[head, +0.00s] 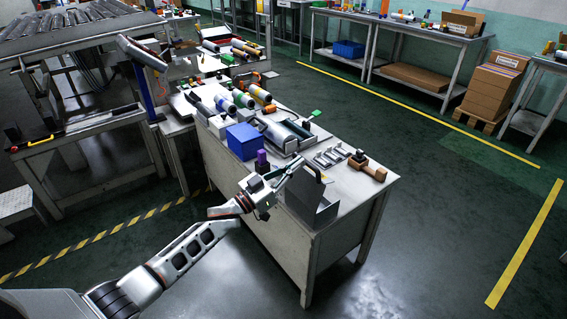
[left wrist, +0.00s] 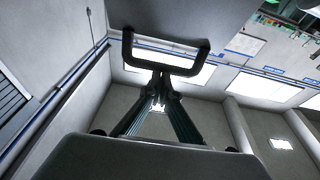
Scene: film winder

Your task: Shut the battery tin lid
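The grey battery tin (head: 325,212) stands at the near end of the workbench. Its grey lid (head: 304,190) is raised, standing steeply up from the tin. In the left wrist view the lid (left wrist: 190,14) fills the top, with a black bar handle (left wrist: 165,68) below it. My left gripper (head: 299,163) is at the upper part of the lid. In the left wrist view its fingers (left wrist: 161,78) come together at the handle's bar. They look shut; I cannot tell whether they clamp the bar or only touch it. My right gripper is not in view.
On the bench (head: 352,190) beside the tin are metal clips (head: 328,157), a wooden block with a dark knob (head: 368,168), a purple object (head: 262,160) and a blue bin (head: 244,141). The dark floor right of the bench is clear.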

